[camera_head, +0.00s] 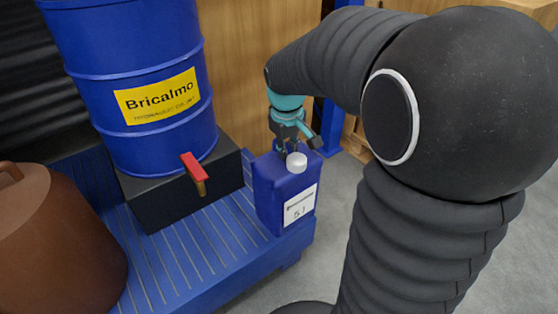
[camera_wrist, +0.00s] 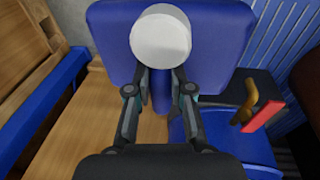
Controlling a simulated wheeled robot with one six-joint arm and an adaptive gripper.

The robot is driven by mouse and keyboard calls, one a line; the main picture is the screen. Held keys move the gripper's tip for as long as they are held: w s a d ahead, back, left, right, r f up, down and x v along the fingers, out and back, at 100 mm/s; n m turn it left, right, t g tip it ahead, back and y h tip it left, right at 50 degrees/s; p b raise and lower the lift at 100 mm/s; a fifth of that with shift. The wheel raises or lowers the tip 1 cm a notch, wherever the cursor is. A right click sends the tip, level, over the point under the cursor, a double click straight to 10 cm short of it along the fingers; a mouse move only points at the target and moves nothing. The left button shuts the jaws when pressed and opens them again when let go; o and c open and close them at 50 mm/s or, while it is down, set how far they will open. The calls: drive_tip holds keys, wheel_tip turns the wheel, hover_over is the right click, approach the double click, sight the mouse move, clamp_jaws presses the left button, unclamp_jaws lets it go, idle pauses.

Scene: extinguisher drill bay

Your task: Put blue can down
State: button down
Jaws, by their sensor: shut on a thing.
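The blue can (camera_head: 286,197) is a square-sided jerrycan with a white cap and a white label reading 5 l. It stands upright at the near right corner of the blue slatted platform (camera_head: 205,262), at or just above its surface; I cannot tell if it touches. My gripper (camera_head: 291,152) is at the top of the can, behind the white cap. In the wrist view the can (camera_wrist: 215,40) fills the upper middle, and my gripper's two fingers (camera_wrist: 160,78) close on its handle just below the cap. The fingertips are partly hidden by the cap.
A large blue drum (camera_head: 140,60) labelled Bricalmo sits on a black block (camera_head: 165,200) left of the can. A brown rounded container (camera_head: 55,245) stands at the left. Wooden boards are behind.

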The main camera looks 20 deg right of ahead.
drive_tip(key=w+a+f, duration=0.3)
drive_tip(key=w+f, duration=0.6)
drive_tip(key=shift+w+a+f, duration=0.2)
drive_tip(key=shift+a+f, duration=0.15)
drive_tip(key=shift+f, duration=0.15)
drive_tip(key=c, duration=1.4)
unclamp_jaws()
drive_tip(key=shift+s+f, duration=0.1)
drive_tip(key=shift+f, duration=0.1)
drive_tip(key=o, duration=0.4)
drive_tip(key=shift+c, duration=0.2)
drive_tip(key=shift+r, duration=0.15)
